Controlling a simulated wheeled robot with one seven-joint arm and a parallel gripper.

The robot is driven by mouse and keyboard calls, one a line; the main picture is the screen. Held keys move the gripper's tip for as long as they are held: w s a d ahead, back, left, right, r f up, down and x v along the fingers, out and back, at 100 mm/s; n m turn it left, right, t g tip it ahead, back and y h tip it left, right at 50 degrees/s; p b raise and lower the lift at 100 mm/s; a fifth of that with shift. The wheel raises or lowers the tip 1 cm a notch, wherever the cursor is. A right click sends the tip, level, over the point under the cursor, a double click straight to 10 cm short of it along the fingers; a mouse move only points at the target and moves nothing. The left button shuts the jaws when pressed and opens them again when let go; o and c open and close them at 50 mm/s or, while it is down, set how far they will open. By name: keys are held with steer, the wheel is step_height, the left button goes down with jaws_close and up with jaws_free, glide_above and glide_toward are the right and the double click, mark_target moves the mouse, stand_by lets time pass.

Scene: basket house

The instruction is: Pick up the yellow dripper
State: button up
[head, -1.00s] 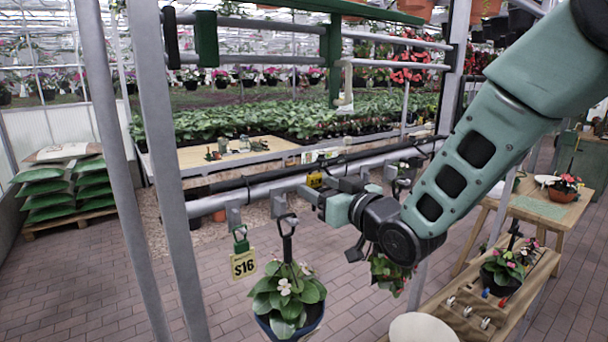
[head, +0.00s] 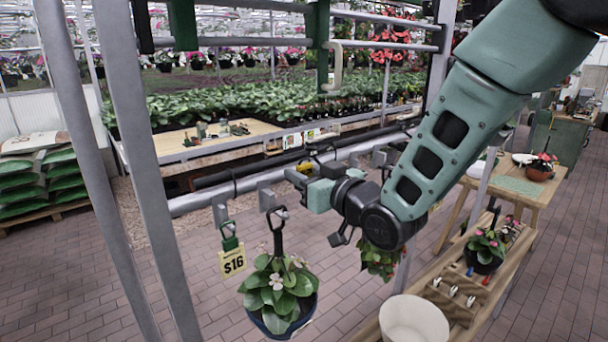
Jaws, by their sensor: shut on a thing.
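The yellow dripper (head: 301,168) is a small yellow piece by the dark pipe, in the middle of the head view. My gripper (head: 305,170) reaches it from the right and is shut on it. The dark fingers and wrist hide part of the dripper. I cannot tell whether the dripper still touches the pipe.
Grey rails (head: 355,150) run close behind my gripper. A potted plant (head: 280,290) and a $16 tag (head: 232,262) hang from hooks at the front. Another hanging plant (head: 380,260) is below my wrist. A white pot (head: 413,320) stands on the wooden bench (head: 365,332).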

steer(key=shift+r, duration=0.15)
step_height(320, 180, up, 10)
steer(key=b, duration=0.3)
steer(key=shift+b, duration=0.35)
